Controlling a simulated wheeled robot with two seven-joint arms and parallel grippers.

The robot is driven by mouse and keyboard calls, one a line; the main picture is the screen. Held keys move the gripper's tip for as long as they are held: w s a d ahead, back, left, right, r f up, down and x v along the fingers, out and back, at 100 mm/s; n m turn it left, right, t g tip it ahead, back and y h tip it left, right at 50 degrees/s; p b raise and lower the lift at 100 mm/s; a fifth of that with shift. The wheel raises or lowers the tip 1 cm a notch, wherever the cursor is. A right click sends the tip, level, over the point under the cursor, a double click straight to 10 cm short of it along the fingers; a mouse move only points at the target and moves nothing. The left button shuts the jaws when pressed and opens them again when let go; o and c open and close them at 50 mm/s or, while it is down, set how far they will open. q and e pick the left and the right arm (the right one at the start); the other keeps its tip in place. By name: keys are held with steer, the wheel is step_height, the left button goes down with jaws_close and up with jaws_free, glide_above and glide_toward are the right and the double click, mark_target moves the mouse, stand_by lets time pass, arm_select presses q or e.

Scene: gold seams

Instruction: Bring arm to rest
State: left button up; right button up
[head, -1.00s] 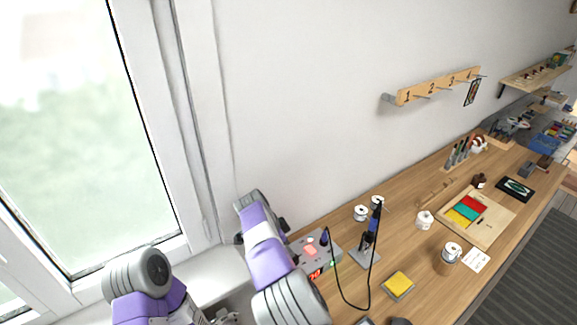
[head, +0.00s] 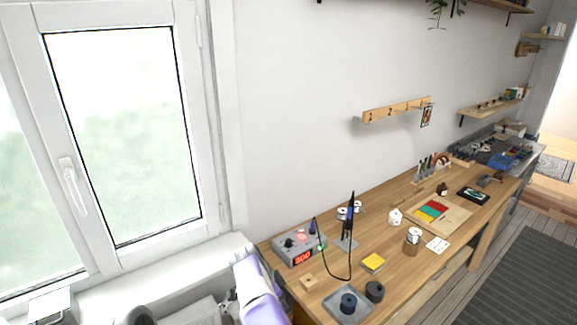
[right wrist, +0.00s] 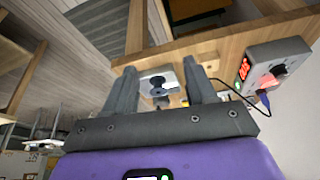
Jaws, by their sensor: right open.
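My right gripper (right wrist: 162,82) shows in the right wrist view with its two dark fingers apart and nothing between them touching. Beyond the fingers is the wooden workbench, seen at a slant. In the head view one of my arms shows as a purple and white link (head: 258,290) at the bottom edge, left of the workbench (head: 400,268). Its gripper is not visible in that view. My left gripper is in neither view.
A soldering station with a red display (head: 297,250) and an iron stand (head: 345,244) are at the bench's near left end. A window is left.

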steer(key=d+f+n+g+y, duration=0.1)
steer(key=d+f+n+g, duration=0.1)
steer(key=d+f, duration=0.7)
steer(key=s+d+f+n+y, duration=0.1)
steer(key=s+d+f+y, duration=0.15)
steer(key=s+f, duration=0.35)
steer(key=s+d+f+n+y, duration=0.1)
steer(key=s+d+f+n, duration=0.2)
steer(key=f, duration=0.6)
arm_select(q)
steer(key=shift+w, duration=0.65)
arm_select(e)
steer(key=s+a+n+y, duration=0.2)
steer(key=s+n+y, duration=0.1)
steer(key=s, duration=1.6)
steer(key=shift+s+f+n+t, duration=0.15)
steer(key=shift+f+n+t, duration=0.15)
steer(key=shift+n, duration=0.1)
